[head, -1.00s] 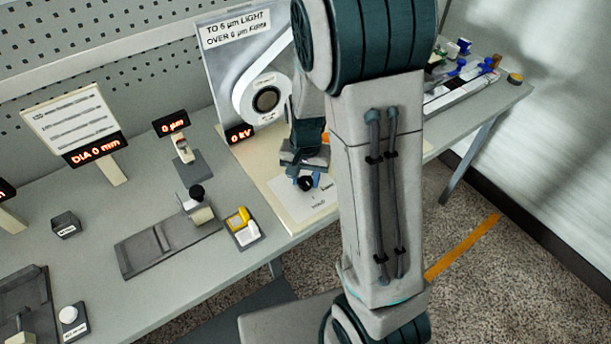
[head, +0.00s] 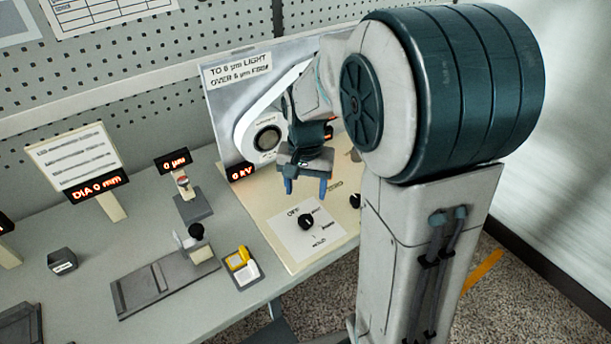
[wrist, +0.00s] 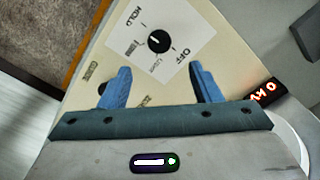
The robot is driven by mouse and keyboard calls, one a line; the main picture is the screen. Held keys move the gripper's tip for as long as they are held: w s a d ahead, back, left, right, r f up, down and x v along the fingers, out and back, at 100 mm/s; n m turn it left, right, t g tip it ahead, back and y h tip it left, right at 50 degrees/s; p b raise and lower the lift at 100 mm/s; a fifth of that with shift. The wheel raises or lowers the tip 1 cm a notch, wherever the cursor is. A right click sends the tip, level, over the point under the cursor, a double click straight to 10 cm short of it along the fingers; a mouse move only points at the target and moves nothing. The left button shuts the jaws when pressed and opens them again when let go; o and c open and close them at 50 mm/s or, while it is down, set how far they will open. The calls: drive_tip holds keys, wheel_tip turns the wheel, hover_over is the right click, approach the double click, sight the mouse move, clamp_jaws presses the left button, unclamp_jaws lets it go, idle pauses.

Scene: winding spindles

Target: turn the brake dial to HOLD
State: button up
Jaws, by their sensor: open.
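The brake dial (head: 306,221) is a round black knob on a white label card (head: 292,237) marked OFF and HOLD. It also shows in the wrist view (wrist: 158,41), with HOLD at the card's upper left and OFF at its lower right. A small white mark on the knob seems to lie toward the upper left there; its exact setting is too small to tell. My gripper (head: 306,187) is open and empty, its blue fingers apart from the dial, behind it in the head view. In the wrist view the fingers (wrist: 160,70) stand either side below the dial.
A second black knob (head: 354,200) is to the right on the same cream panel (head: 270,210). Behind stands a machine plate with a round hub (head: 267,138) and a 0 kV display (head: 241,171).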

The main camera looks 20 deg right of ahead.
wheel_tip(320, 180, up, 3)
drive_tip(key=shift+r, duration=0.2)
idle(0.5)
drive_tip(key=s+r+n+t, duration=0.3)
drive_tip(key=s+n, duration=0.2)
drive_tip(key=s, duration=0.9)
drive_tip(key=shift+s+n, duration=0.3)
drive_tip(key=shift+d, duration=0.1)
